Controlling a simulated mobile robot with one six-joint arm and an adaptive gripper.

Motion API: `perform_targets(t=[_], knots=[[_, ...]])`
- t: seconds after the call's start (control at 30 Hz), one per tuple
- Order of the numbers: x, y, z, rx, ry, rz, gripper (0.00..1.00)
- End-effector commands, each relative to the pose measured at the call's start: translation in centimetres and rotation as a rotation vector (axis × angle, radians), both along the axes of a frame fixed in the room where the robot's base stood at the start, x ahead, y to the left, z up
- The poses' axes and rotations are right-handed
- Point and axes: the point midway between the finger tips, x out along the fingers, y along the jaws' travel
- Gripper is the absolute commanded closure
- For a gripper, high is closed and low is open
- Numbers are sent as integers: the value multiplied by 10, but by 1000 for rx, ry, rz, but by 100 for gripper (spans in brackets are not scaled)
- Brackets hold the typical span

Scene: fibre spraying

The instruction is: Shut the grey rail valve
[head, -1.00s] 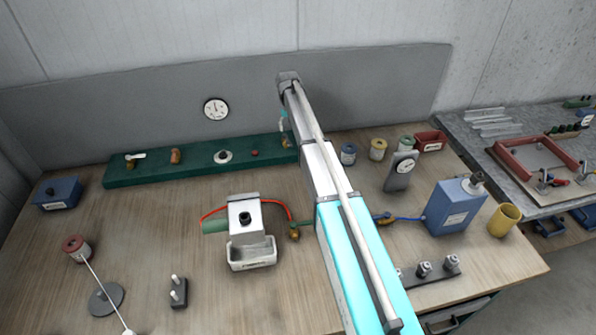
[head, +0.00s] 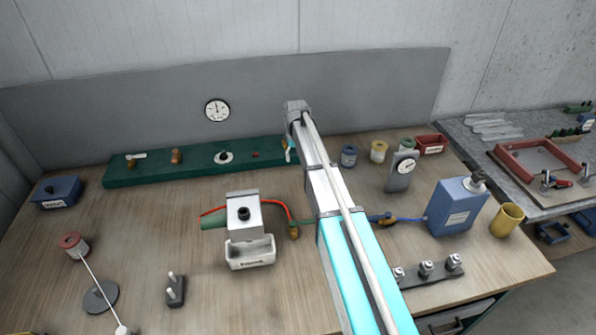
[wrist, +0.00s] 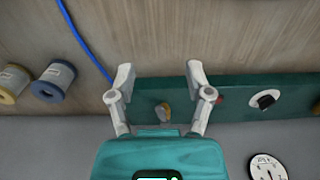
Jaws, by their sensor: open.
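The green rail (head: 205,168) runs along the back of the bench below the grey backboard. A small brass-coloured valve (wrist: 163,112) stands near one end of the rail in the wrist view, its handle colour unclear. My gripper (wrist: 160,72) is open and empty, with its fingers on either side of that valve in the picture; I see no contact. In the head view my gripper (head: 289,152) is mostly hidden behind my arm at the rail's right end. A valve with a pale grey lever (head: 135,157) sits near the rail's left end.
The rail also carries a brass fitting (head: 176,157), a black knob on a white disc (head: 223,157) and a red button (wrist: 218,99). A gauge (head: 217,110) hangs behind. Spools (head: 349,156) stand right of my arm; a blue hose (wrist: 84,42) passes nearby.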

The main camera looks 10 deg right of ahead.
Motion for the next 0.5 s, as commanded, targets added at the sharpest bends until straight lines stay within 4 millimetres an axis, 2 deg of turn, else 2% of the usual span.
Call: perform_targets(t=[0.03, 0.2, 0.5], knots=[[-8, 0, -4, 0, 0, 0, 34], [-21, 0, -10, 0, 0, 0, 34], [-30, 0, -13, 0, 0, 0, 34]])
